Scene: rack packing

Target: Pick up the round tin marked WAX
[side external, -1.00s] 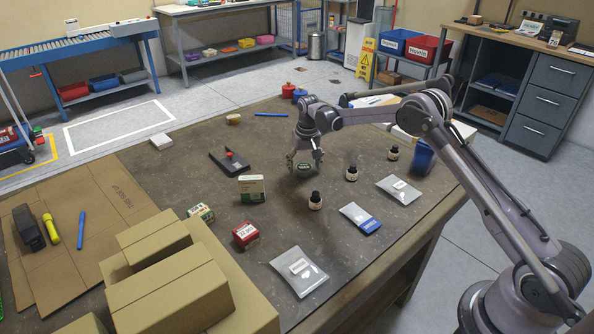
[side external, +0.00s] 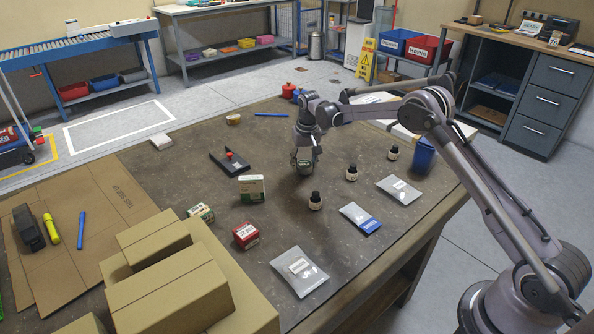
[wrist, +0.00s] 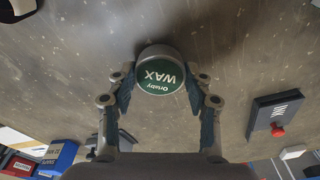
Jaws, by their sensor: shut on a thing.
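The round tin marked WAX (wrist: 160,76) has a dark green lid with white lettering and a pale metal rim. In the wrist view it sits between the two fingertips of my gripper (wrist: 158,88), which touch its sides. In the side view my gripper (side external: 304,163) points down over the middle of the table, shut on the tin (side external: 304,166). The tin is at or just above the tabletop; I cannot tell if it is clear of it.
Dark bottles (side external: 315,201) stand right of my gripper, with grey and blue pouches (side external: 361,218) nearer the front. Cardboard boxes (side external: 170,292) fill the front left.

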